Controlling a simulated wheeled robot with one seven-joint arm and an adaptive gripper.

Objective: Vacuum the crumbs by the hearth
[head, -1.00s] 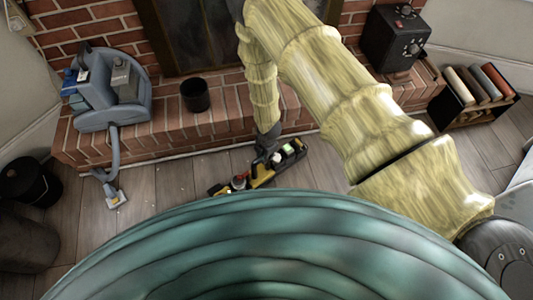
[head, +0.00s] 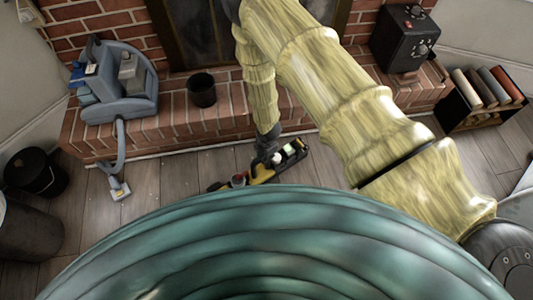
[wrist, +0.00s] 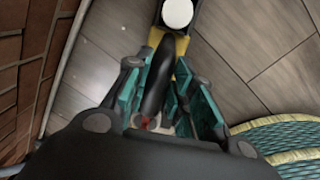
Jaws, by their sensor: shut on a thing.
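My gripper (head: 266,152) is low over the floor in front of the hearth, shut on the black handle of a black-and-yellow tool (head: 262,173). White, green and red parts show on the tool; my body hides its near side. In the wrist view the handle (wrist: 157,78) runs between my teal-padded fingers (wrist: 163,92), with yellow and a round white part beyond it. I cannot tell whether the tool touches the floor. Tiny pale specks, perhaps crumbs, lie on the planks left of the tool. The brick hearth (head: 230,125) runs behind it.
A grey-blue cleaning machine (head: 140,105) stands on the hearth at left, its hose and nozzle (head: 120,190) reaching the floor. A black cup (head: 201,90) and black box (head: 405,38) also stand there. A black bucket (head: 35,173) is far left, a roll rack (head: 480,100) right.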

